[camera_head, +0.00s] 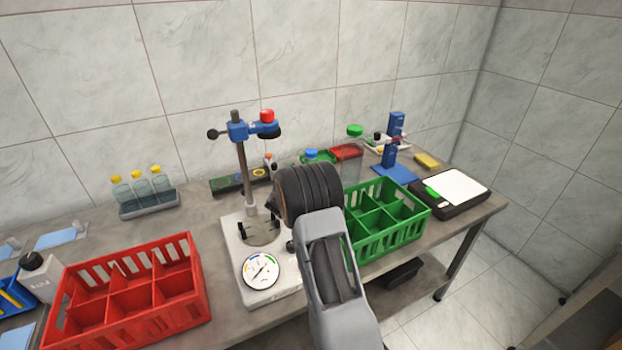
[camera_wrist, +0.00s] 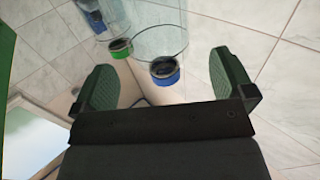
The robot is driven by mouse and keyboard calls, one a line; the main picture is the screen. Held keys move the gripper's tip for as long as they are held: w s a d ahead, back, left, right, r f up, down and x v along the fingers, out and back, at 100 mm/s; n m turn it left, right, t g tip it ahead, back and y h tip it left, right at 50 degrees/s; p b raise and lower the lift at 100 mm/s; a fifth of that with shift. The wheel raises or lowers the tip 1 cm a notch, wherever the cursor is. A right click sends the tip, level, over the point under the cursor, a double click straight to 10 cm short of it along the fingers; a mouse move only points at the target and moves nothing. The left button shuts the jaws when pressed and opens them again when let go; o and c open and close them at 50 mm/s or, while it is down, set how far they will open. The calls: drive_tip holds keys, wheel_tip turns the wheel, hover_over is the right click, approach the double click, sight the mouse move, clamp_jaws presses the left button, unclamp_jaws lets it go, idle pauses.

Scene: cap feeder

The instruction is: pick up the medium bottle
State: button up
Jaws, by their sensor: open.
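My gripper (camera_wrist: 163,60) is open, its two green-padded fingers spread wide. A clear bottle with a blue cap (camera_wrist: 165,70) shows between the fingers in the wrist view, apart from both as far as I can see. A clear bottle with a green cap (camera_wrist: 120,48) is beside it, nearer the left finger. In the head view the green-capped bottle (camera_head: 354,132) stands taller, behind the green crate; the blue cap (camera_head: 311,155) shows behind my wrist, which hides most of that bottle and my fingers. No label tells which bottle is medium.
The green divided crate (camera_head: 420,212) is right of my wrist and a stand with a dial gauge (camera_head: 262,271) is left. A red crate (camera_head: 195,272) is farther left. Yellow-capped bottles (camera_head: 139,186) stand in a rack by the wall. A scale (camera_head: 455,188) is at the right.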

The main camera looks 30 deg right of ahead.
drive_tip(key=x, duration=0.5)
drive_tip(key=shift+d, duration=0.15)
drive_tip(key=shift+r, duration=0.1)
drive_tip(key=c, duration=1.7)
